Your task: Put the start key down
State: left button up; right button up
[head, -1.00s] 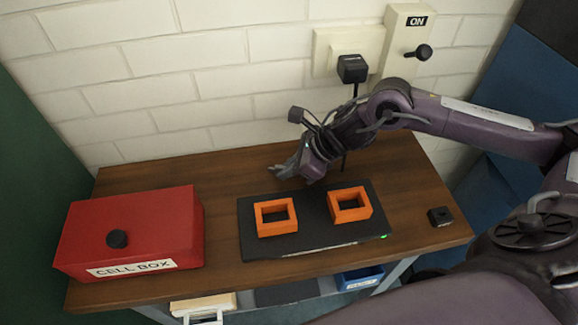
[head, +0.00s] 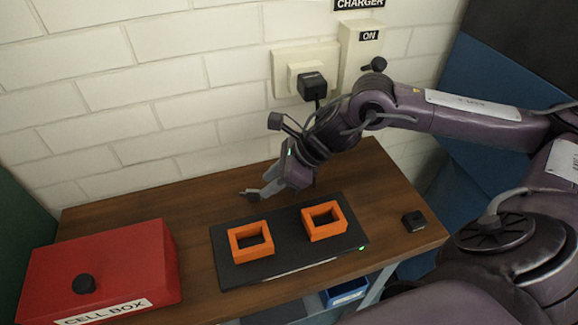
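My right gripper (head: 262,190) reaches in from the right and hangs over the back of the wooden table, behind the black charger plate. Its grey fingers point left and down. A small dark piece shows at the fingertips; I cannot tell whether it is the start key or part of the fingers, nor how far the fingers are apart. I see nothing else that I can name for sure as the start key. My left gripper is not in view.
The black plate (head: 290,267) bears two orange frames, a left one (head: 238,255) and a right one (head: 309,232). A red cell box (head: 140,265) stands at left. A small black block (head: 413,221) lies at right. The wooden table (head: 190,208) is bare behind the plate.

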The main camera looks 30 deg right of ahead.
jog(key=b+v, duration=0.1)
jog(key=v, duration=0.6)
jog(key=shift+s+r, duration=0.2)
jog(key=shift+r, duration=0.05)
jog(key=shift+d, duration=0.1)
